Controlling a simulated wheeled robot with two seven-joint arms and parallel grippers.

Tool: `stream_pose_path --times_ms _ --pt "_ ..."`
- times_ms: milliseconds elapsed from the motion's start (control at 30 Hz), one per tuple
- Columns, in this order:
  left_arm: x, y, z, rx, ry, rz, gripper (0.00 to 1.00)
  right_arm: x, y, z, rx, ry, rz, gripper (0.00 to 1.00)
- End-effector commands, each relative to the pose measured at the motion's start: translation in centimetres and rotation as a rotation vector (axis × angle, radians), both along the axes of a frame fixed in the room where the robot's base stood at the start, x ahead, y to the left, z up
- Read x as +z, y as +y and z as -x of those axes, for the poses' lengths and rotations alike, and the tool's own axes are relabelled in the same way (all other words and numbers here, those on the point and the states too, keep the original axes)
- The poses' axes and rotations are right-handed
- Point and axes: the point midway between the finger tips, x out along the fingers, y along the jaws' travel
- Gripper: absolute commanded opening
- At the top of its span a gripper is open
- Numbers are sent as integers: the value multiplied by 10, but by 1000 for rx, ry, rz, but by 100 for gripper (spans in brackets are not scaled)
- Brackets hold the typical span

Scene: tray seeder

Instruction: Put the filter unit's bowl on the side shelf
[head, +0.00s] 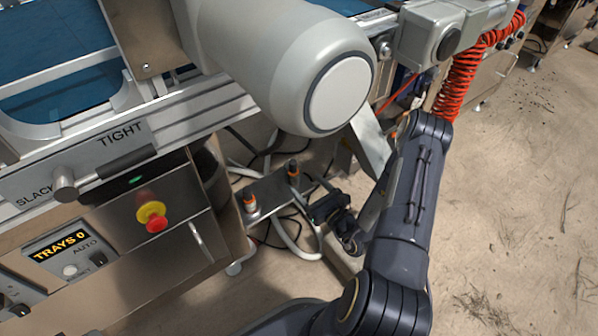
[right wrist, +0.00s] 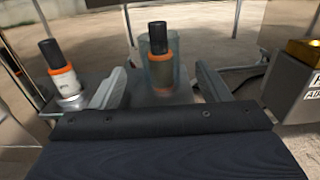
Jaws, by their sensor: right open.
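A clear cup-like bowl (right wrist: 150,84) stands upright in the right wrist view, with a black-topped, orange-ringed part (right wrist: 158,40) seen in or through it; I cannot tell which. My right gripper (right wrist: 161,80) is open, with one finger at each side of the bowl; contact cannot be told. In the head view my right gripper (head: 328,208) is low beside a metal shelf (head: 272,192), near an orange-ringed part (head: 293,170). A second black-topped, orange-ringed part (head: 250,201) stands at the shelf's left; it also shows in the right wrist view (right wrist: 61,76). My left gripper is out of view.
A large grey motor housing (head: 315,85) hangs above the shelf. The machine cabinet (head: 165,255) with a red stop button (head: 157,223) is to the left. Hoses (head: 290,240) run near the shelf. A coiled orange hose (head: 462,80) hangs at upper right. Floor is open at right.

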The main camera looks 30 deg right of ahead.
Motion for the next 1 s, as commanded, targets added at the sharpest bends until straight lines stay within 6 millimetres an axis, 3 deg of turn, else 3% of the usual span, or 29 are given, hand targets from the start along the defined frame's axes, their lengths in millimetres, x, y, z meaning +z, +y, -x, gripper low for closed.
stream_pose_path --times_ms 200,367,467,600,700,800,900,1000 --pt "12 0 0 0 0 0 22 1 -3 32 -2 3 0 70" --pt "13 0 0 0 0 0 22 17 3 33 53 -31 16 70" --pt "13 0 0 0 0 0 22 60 25 22 207 -107 59 70" --pt "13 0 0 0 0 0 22 146 86 25 577 -246 202 70" --pt "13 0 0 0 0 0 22 194 133 52 859 -323 365 70" --pt "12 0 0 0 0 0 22 224 168 92 1113 -373 574 70" --pt "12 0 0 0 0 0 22 236 188 135 1325 -401 832 70" --pt "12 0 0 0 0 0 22 237 191 171 1478 -410 1136 70"
